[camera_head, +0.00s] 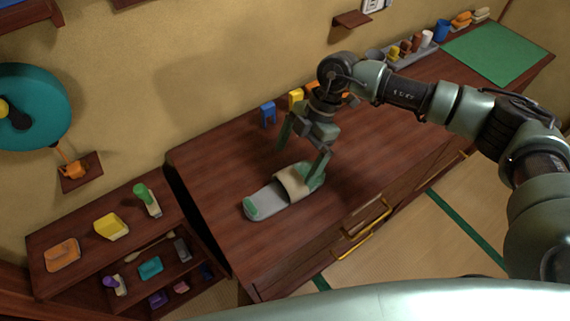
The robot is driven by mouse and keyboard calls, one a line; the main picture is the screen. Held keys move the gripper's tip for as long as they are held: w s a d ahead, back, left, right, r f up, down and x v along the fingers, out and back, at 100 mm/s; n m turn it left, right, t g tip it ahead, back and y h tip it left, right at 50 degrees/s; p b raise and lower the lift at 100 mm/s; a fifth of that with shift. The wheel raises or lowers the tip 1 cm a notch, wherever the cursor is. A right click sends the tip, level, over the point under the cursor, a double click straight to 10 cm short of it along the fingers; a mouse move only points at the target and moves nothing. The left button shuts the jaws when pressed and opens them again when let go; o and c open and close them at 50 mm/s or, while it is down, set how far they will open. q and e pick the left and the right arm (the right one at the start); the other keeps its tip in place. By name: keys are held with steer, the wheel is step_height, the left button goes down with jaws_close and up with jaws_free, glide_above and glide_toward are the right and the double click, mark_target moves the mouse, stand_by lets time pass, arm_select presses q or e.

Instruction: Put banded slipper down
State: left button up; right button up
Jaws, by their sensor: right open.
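The banded slipper (267,200) lies flat on the dark wooden chest top (225,155). It has a grey sole, a beige band and green at both ends. My right gripper (301,165) is open just above the slipper's band end. One finger comes down by the green end at the right, and the other is behind the slipper. I cannot tell whether the right-hand finger touches it. My left gripper is not in view.
Blue, yellow and orange clips (268,114) stand along the back edge. A grey tray (415,52) and green mat (497,53) are at the far right. A low shelf (85,225) with small items stands left. The chest top in front is clear.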

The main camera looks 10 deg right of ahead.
mark_target(293, 177)
steer(key=s+f, duration=0.1)
steer(key=s+a+f+p, duration=0.1)
steer(key=shift+s+f+p, duration=0.1)
steer(key=shift+s+p, duration=0.2)
steer(key=shift+s, duration=0.1)
steer(key=f, duration=0.2)
steer(key=a+f+p, duration=0.1)
steer(key=f, duration=0.1)
steer(key=shift+w, duration=0.1)
steer(key=shift+f, duration=0.15)
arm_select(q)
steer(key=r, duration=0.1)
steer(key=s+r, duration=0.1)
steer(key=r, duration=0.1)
arm_select(e)
steer(key=shift+s+a, duration=0.1)
steer(key=shift+s, duration=0.1)
steer(key=shift+w, duration=0.1)
steer(key=c, duration=1.5)
arm_select(q)
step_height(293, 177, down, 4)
steer(key=b, duration=0.4)
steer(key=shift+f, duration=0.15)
arm_select(e)
step_height(293, 177, up, 20)
